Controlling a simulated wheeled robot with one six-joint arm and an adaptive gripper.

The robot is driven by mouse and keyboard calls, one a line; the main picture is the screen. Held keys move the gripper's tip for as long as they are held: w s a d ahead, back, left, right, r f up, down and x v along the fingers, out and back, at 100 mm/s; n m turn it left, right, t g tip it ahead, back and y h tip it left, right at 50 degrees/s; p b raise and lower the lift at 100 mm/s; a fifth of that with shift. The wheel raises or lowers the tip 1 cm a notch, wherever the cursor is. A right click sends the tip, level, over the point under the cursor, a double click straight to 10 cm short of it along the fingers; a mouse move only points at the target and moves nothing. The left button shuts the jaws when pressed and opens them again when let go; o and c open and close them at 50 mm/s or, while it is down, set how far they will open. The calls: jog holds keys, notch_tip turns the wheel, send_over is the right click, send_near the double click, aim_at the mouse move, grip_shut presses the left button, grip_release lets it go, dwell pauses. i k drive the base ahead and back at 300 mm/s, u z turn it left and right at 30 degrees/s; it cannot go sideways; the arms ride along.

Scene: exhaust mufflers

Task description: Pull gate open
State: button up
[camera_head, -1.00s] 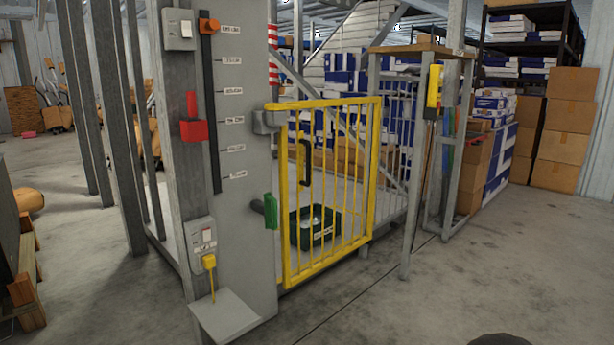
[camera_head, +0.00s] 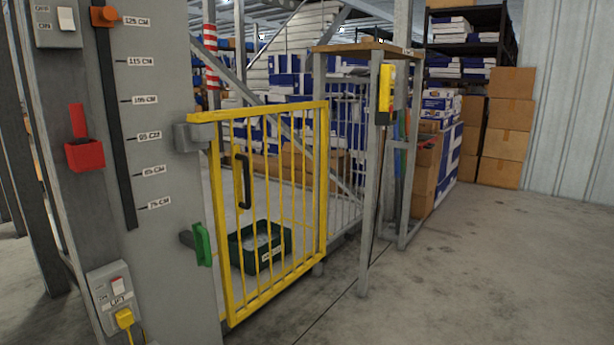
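The yellow barred gate (camera_head: 323,190) stands in the middle of the head view, between a grey panel on its left and a grey metal post on its right. It looks shut. A black handle (camera_head: 243,181) sits upright on the gate's left part. A grey block (camera_head: 192,137) is at the gate's upper left corner, and a green piece (camera_head: 202,244) is at its lower left edge. My gripper is not in view.
The grey panel (camera_head: 165,260) with switches and a height scale stands close on the left. A green bin (camera_head: 236,250) sits behind the gate. A post (camera_head: 371,200) stands right of the gate. Concrete floor (camera_head: 470,270) is clear at the right. Stacked boxes (camera_head: 507,127) are farther back.

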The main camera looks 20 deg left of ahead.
aim_at(233, 320)
jog(key=z, duration=0.2)
jog(key=i, duration=0.65)
jog(key=u, duration=0.65)
jog(key=i, duration=0.75)
jog(key=u, duration=0.8)
